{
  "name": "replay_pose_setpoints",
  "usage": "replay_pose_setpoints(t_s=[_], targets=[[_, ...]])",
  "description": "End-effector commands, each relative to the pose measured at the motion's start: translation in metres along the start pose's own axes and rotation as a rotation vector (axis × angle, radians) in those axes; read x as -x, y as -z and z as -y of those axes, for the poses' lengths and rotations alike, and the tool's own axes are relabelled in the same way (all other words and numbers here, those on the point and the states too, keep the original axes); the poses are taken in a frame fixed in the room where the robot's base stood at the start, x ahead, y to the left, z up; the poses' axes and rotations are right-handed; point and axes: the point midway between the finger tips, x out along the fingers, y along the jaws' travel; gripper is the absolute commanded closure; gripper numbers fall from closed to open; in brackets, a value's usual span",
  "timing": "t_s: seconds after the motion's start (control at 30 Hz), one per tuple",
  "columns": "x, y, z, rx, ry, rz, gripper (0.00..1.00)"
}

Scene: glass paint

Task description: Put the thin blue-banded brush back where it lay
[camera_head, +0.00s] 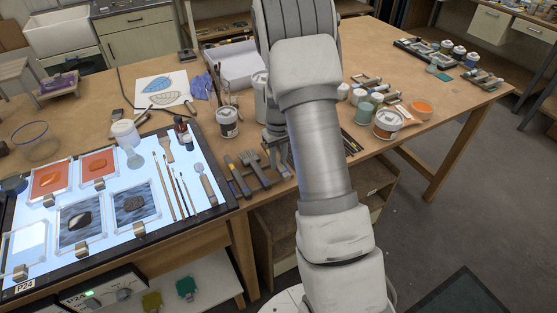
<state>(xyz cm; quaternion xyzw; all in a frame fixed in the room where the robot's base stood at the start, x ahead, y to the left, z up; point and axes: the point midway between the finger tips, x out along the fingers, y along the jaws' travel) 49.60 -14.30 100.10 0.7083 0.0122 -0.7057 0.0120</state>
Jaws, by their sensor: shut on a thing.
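A lit panel (145,229) on the left of the table bears several thin brushes (178,182), side by side, and a wider brush (166,149). Their band colours are too small to tell, so I cannot pick out a thin blue-banded brush. My gripper (275,146) is mostly hidden behind my arm, right of the panel and past the tools at the table's front edge. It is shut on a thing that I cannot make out.
Flat tools (240,176) lie right of the panel. A paint tin (228,122) and a jar of brushes stand behind them. Glass tiles (82,218) cover the panel's left. Open tins (388,123) stand right of my arm. Bare tabletop shows at the right.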

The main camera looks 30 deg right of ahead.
Motion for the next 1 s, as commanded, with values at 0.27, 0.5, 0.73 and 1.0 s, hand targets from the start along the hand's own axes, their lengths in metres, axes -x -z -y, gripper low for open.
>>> replay_pose_setpoints(t_s=[0.27,0.5,0.73,1.0], targets=[[-0.0018,0.0001,0.0000,0.000,0.000,0.000,1.00],[-0.0040,0.0001,-0.0001,0.000,0.000,0.000,1.00],[-0.0062,0.0001,0.0000,0.000,0.000,-0.001,1.00],[-0.0058,0.0001,-0.0001,0.000,0.000,0.000,0.39]])
